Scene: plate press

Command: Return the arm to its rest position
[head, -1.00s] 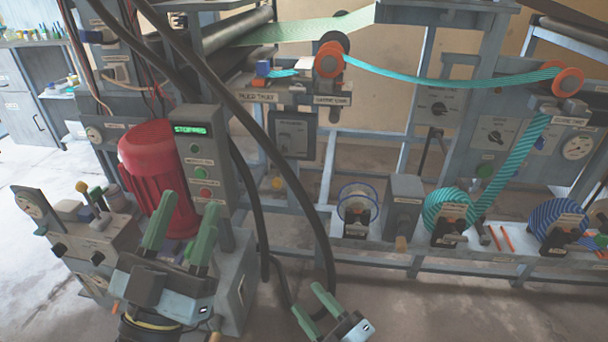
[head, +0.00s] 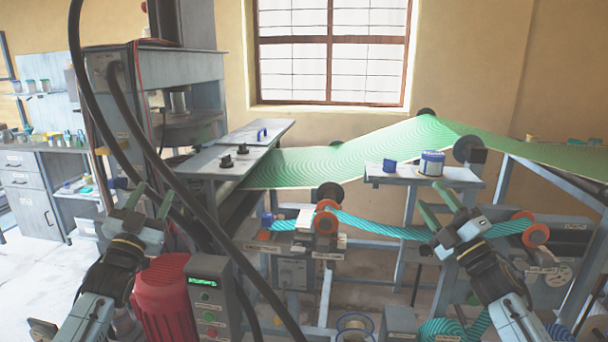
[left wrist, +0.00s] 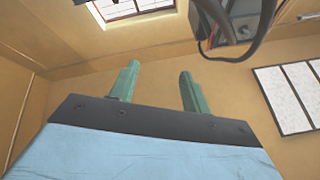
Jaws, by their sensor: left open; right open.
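My left gripper (head: 150,204) is raised at the left in the head view, in front of the press frame. Its green fingers are apart with nothing between them. In the left wrist view the fingers (left wrist: 158,88) stand apart and empty, with the wall and part of the window behind them. My right gripper (head: 436,208) is raised at the right in the head view. Its green fingers are apart and empty, and it overlaps the teal strip (head: 375,226) in the picture. I cannot tell how near it is to the strip.
The press (head: 208,98) stands at the left, with black hoses crossing in front. A red motor (head: 166,300) and control box (head: 212,300) are low at the left. A green web (head: 345,160) spans the back. A shelf (head: 400,177) holds a blue-and-white tin (head: 431,163).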

